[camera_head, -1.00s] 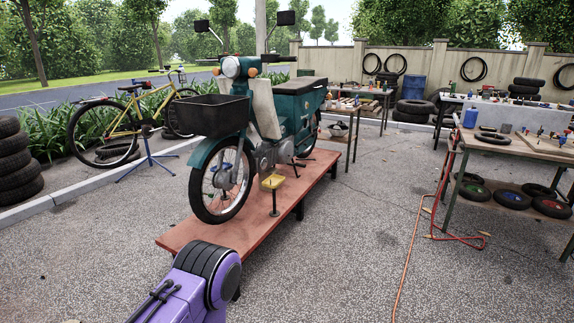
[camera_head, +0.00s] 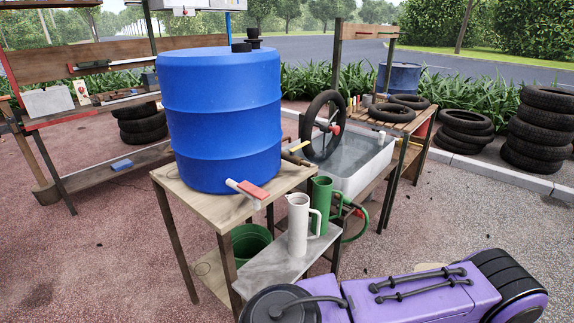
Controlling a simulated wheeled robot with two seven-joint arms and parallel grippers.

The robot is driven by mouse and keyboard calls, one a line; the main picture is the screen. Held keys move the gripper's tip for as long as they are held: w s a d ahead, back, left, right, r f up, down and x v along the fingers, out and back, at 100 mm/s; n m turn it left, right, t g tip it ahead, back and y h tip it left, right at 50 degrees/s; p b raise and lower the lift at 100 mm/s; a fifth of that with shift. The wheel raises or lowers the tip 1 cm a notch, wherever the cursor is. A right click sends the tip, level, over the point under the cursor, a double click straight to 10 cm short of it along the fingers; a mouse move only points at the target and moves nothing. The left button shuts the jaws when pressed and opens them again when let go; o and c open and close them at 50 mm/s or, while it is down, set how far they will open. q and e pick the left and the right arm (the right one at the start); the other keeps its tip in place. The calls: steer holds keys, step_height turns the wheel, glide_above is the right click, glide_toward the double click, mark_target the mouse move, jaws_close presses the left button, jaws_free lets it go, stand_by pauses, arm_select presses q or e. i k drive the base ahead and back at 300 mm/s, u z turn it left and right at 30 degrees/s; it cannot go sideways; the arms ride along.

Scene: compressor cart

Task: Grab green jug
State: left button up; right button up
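The green jug (camera_head: 321,203) stands upright on a grey slab (camera_head: 273,269) under the spout side of the blue barrel's stand. A white jug (camera_head: 298,224) with a handle stands in front and to the left of it, hiding part of its lower body. The green jug's handle side faces right, close to a green hose (camera_head: 359,229). Neither of my grippers is in view.
A large blue barrel (camera_head: 222,120) sits on a wooden stand (camera_head: 205,200) with a green bucket (camera_head: 250,243) below. A water basin (camera_head: 358,160) with a wheel (camera_head: 322,126) is behind the jugs. Tyre stacks (camera_head: 541,128) stand at right. Open ground lies right of the basin.

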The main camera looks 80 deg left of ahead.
mark_target(327, 208)
steer(key=u, duration=1.5)
steer(key=i, duration=0.1)
steer(key=u, duration=0.05)
